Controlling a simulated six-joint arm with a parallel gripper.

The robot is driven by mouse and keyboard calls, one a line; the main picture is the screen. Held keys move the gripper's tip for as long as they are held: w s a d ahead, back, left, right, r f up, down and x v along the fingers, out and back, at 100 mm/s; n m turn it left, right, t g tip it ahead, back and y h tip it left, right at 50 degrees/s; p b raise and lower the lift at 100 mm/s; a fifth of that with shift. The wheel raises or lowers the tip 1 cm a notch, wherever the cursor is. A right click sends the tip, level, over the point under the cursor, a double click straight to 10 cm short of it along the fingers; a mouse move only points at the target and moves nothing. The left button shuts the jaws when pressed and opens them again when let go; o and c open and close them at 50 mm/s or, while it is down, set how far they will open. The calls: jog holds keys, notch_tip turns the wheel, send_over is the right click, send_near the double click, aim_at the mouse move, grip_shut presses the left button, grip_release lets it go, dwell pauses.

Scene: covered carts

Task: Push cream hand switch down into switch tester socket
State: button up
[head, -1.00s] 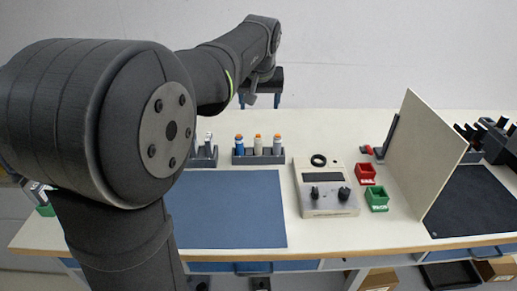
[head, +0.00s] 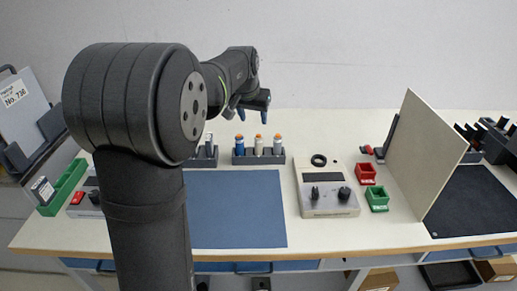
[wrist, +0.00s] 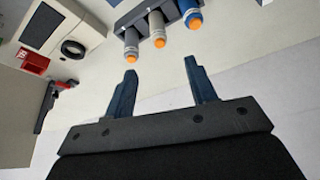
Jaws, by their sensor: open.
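A dark rack (head: 258,158) holds a blue, a cream and a greyish hand switch upright, each with an orange top. The cream hand switch (head: 259,146) is in the middle; it also shows in the wrist view (wrist: 157,30). A pale box with a display and two knobs, seemingly the switch tester (head: 328,190), stands right of the rack. The black ring on it (head: 319,160) looks like its socket and appears empty; it also shows in the wrist view (wrist: 73,48). My gripper (head: 248,108) is open and empty above the rack; its two fingers show in the wrist view (wrist: 163,85).
A blue mat (head: 238,210) lies clear before the rack. A red bin (head: 366,174) and a green bin (head: 377,199) stand right of the tester, with an upright board (head: 425,155) beyond. Another rack (head: 203,155) is partly hidden by my arm. A green tray (head: 62,187) lies far left.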

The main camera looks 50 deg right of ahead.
aim_at(259, 135)
jog(key=x, duration=0.9)
jog(key=shift+w+d+f, duration=0.1)
jog(key=shift+f, duration=0.3)
jog(key=x, duration=0.5)
jog(key=shift+f, duration=0.2)
jog(key=c, duration=1.1)
jog(key=shift+r, duration=0.15)
notch_tip(259, 135, up, 4)
jog(key=s+r, duration=0.7)
jog(key=s, duration=0.5)
jog(key=s+d, duration=0.7)
jog(key=d, duration=0.3)
jog(key=shift+d+f, duration=0.1)
jog(key=shift+f, duration=2.35)
